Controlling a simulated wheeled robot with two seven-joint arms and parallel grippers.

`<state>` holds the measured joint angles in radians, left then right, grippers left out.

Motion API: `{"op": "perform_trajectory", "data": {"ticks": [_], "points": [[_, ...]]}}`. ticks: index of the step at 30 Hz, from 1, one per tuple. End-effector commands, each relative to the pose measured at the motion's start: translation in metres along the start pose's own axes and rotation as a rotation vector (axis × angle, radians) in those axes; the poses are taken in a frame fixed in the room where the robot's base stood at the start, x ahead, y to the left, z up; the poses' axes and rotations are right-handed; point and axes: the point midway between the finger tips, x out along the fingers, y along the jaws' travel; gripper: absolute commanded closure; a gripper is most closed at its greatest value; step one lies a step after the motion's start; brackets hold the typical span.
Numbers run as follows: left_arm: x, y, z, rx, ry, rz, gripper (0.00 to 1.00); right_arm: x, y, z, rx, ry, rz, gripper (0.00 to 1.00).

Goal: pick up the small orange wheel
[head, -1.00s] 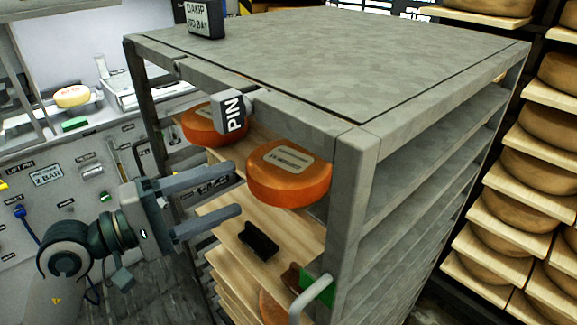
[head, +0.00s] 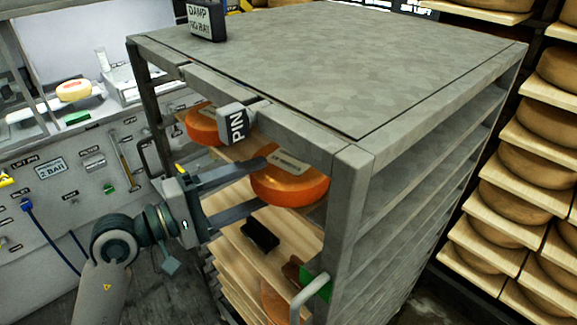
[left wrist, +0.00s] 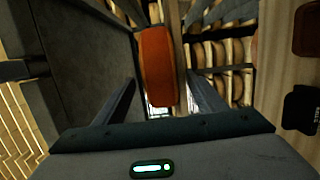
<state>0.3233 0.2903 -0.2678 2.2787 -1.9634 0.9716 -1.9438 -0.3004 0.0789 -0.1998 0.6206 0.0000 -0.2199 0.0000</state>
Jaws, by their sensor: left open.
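An orange wheel (head: 292,186) with a pale label lies on the top board of the grey rack, at its front right. A second orange wheel (head: 203,126) lies farther left on that level, partly behind the rack's frame. My left gripper (head: 266,183) is open, with its fingertips at the left side of the nearer wheel. In the left wrist view the orange wheel (left wrist: 157,62) stands edge-on ahead, between the lines of the two open fingers (left wrist: 160,80). Contact with the fingers cannot be told. My right gripper is not in view.
The grey rack's top (head: 340,75) and front post (head: 345,210) close in the wheel above and at right. A PIN block (head: 237,124) hangs on the top rail. A black block (head: 260,236) lies on a board below. Shelves of brown wheels stand at right.

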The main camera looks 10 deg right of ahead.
Motion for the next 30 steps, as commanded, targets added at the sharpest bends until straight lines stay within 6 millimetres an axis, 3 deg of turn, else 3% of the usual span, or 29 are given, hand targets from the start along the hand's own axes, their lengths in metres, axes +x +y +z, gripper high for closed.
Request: {"op": "perform_trajectory", "data": {"ticks": [11, 19, 30], "points": [[-0.0002, -0.0006, -0.0003, 0.0, 0.0, 0.0, 0.35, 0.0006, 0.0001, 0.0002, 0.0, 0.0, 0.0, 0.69], [-0.0002, -0.0002, -0.0003, 0.0, 0.001, 0.001, 0.98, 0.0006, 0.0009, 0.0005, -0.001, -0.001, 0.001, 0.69], [-0.0004, 0.0036, -0.0003, 0.003, 0.001, 0.008, 1.0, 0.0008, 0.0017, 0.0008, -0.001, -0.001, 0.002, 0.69]]}}
